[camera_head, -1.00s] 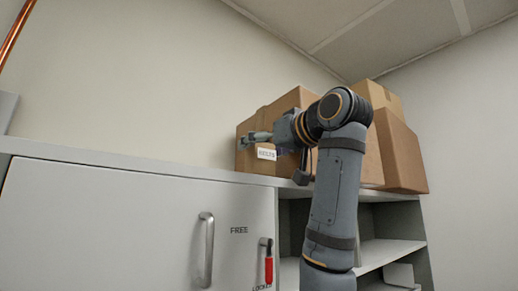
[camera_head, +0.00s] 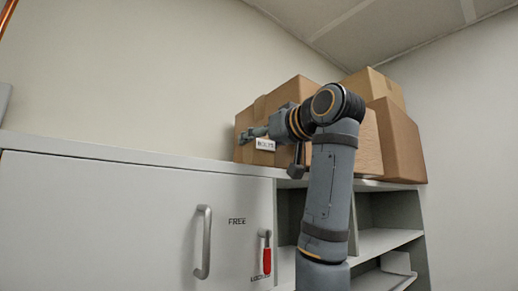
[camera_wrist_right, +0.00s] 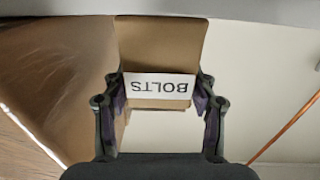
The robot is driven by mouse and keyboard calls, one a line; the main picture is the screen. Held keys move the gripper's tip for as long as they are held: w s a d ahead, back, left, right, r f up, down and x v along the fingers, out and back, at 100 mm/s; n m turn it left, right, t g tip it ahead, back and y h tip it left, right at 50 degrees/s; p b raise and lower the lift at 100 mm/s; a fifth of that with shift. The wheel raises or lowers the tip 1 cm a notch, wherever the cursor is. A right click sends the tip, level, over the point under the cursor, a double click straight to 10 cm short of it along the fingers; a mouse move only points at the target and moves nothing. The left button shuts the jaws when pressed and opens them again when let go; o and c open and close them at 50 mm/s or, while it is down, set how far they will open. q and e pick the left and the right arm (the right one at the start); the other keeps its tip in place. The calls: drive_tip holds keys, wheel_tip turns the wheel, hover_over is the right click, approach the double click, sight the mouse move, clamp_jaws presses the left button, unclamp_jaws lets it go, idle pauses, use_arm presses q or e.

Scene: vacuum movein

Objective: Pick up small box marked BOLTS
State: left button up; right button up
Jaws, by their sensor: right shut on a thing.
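The small brown box (camera_head: 243,152) stands at the front of the cabinet top in the head view, against larger boxes. Its white label reads BOLTS and shows upside down in the right wrist view, where the box (camera_wrist_right: 160,45) fills the space between the fingers. My right gripper (camera_wrist_right: 160,88) is shut on the box, one finger on each side. In the head view the right gripper (camera_head: 256,133) reaches it from the right, and my arm hides part of the boxes behind. I cannot tell whether the box's base touches the cabinet top. My left gripper is out of view.
Larger cardboard boxes (camera_head: 398,142) are stacked on the cabinet top to the right. The white cabinet (camera_head: 110,215) has a metal handle (camera_head: 203,243) and a red-handled latch (camera_head: 267,259). Open shelves (camera_head: 385,240) are at right. The cabinet top left of the small box looks clear.

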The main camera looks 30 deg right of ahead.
drive_tip(key=shift+r, duration=0.1)
drive_tip(key=shift+w+d+r, duration=0.1)
drive_tip(key=shift+r, duration=0.15)
wheel_tip(320, 180, up, 2)
drive_tip(key=shift+r+b, duration=0.1)
drive_tip(key=shift+b, duration=0.45)
drive_tip(key=s+a+r, duration=0.3)
drive_tip(key=s+r, duration=0.7)
drive_tip(key=s, duration=0.3)
drive_tip(key=shift+s+a, duration=0.15)
drive_tip(key=shift+s, duration=0.15)
